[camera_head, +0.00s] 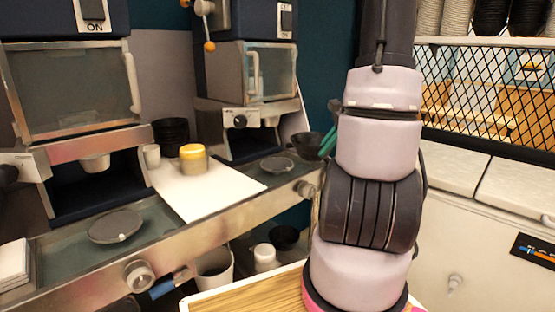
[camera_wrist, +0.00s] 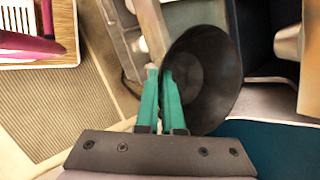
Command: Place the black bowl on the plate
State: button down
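A black bowl (camera_head: 306,146) is in my gripper (camera_head: 328,143), at the right end of the steel counter in the head view. In the wrist view the bowl (camera_wrist: 208,72) is large and tilted. The two green fingers (camera_wrist: 161,78) are close together at its left rim, shut on it. A small grey plate (camera_head: 277,165) lies on the counter just left of the bowl, below the right machine. A larger dark plate (camera_head: 115,227) lies further left, under the left machine. My arm hides part of the gripper in the head view.
A white board (camera_head: 208,196) holds a yellow-topped jar (camera_head: 193,158). A stack of black bowls (camera_head: 171,131) stands behind it. The right machine (camera_head: 247,85) rises behind the small plate. A wooden-topped cart (camera_head: 247,298) is in front of the counter.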

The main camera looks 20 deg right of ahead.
jog(key=w+a, duration=0.3)
jog(key=w, duration=0.5)
jog(key=w+a, duration=0.3)
jog(key=w, duration=0.5)
notch_tip(320, 180, down, 7)
jog(key=shift+d, duration=0.15)
jog(key=shift+s+f, duration=0.1)
jog(key=c, duration=1.1)
grip_release()
jog(key=shift+o, duration=0.2)
